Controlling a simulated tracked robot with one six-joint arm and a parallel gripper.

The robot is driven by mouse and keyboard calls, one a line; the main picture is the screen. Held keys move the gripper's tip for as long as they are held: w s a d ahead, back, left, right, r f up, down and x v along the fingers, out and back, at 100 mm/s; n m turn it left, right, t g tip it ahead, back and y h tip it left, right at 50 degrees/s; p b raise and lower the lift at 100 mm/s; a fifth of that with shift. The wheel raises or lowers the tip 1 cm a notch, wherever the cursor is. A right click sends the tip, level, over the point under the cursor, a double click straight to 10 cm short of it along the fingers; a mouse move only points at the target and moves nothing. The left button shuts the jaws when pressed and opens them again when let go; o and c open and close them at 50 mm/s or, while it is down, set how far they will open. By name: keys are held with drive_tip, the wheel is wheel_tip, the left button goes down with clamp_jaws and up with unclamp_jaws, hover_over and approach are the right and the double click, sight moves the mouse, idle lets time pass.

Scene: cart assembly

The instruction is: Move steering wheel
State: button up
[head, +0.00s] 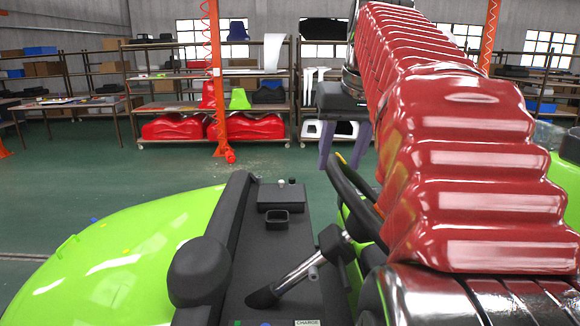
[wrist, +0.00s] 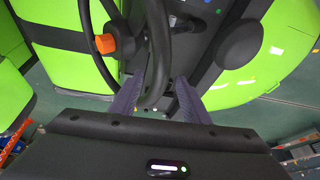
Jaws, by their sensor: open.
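The black steering wheel (head: 362,207) stands tilted above the cart's dark console, partly hidden by my red arm. In the wrist view its rim (wrist: 157,50) runs down between the two grey-purple fingers, and an orange knob (wrist: 105,43) shows near its left side. My gripper (head: 340,166) is open, fingers pointing down at the far upper part of the wheel. In the wrist view my gripper (wrist: 160,82) has one finger on each side of the rim. I see no clear contact; the depth between fingers and rim is hard to tell.
The green cart body (head: 120,255) spreads at the left, with the dark console (head: 285,235) and a grey lever (head: 300,272) close to the wheel. An orange post (head: 215,90) and shelves (head: 165,95) stand behind. Green floor between is open.

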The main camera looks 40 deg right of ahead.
sight(335, 169)
drive_tip(key=shift+x, duration=1.55)
clamp_jaws()
drive_tip(key=shift+a, duration=0.15)
